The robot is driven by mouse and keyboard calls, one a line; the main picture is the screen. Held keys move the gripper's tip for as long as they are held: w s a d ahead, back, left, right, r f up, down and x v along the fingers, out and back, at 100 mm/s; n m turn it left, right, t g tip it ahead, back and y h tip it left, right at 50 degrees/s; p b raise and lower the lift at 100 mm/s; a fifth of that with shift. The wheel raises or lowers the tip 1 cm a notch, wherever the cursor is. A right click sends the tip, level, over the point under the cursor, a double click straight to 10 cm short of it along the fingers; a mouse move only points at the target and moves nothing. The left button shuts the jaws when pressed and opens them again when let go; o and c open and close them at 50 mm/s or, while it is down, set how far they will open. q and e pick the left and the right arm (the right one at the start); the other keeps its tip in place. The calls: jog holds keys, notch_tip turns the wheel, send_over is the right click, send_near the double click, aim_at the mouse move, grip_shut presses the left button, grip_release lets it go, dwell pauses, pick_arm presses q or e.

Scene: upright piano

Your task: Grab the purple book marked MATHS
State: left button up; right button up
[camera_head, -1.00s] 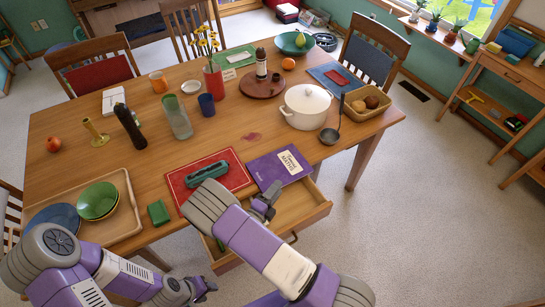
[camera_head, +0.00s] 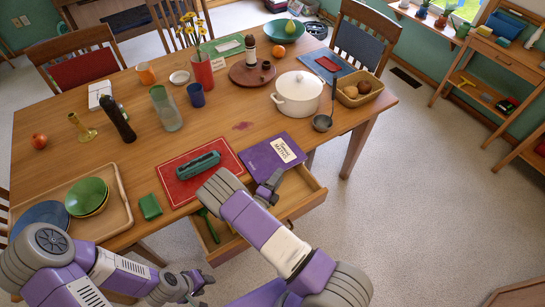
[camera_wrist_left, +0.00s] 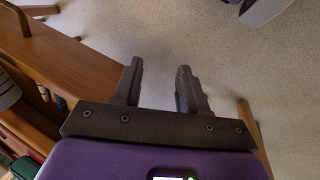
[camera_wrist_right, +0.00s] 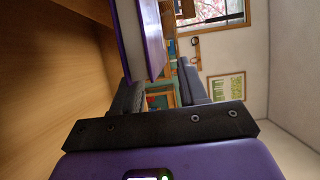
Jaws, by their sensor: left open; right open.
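The purple book marked MATHS (camera_head: 271,157) lies flat on the wooden table near its front edge, its right corner at the edge above an open drawer. My right gripper (camera_head: 272,186) is at the book's front right edge. In the right wrist view the book (camera_wrist_right: 140,38) stands ahead at the left, its edge reaching near the left finger; the gripper (camera_wrist_right: 166,92) is open and I cannot tell whether the book is between the fingers. My left gripper (camera_head: 205,283) is open and empty, low in front of the table; the left wrist view shows its fingers (camera_wrist_left: 160,88) apart over the floor.
A red mat (camera_head: 172,179) with a green case (camera_head: 198,165) lies left of the book. The open drawer (camera_head: 292,199) juts out below the table edge.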

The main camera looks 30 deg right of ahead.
jog(key=shift+x, duration=0.9)
grip_shut()
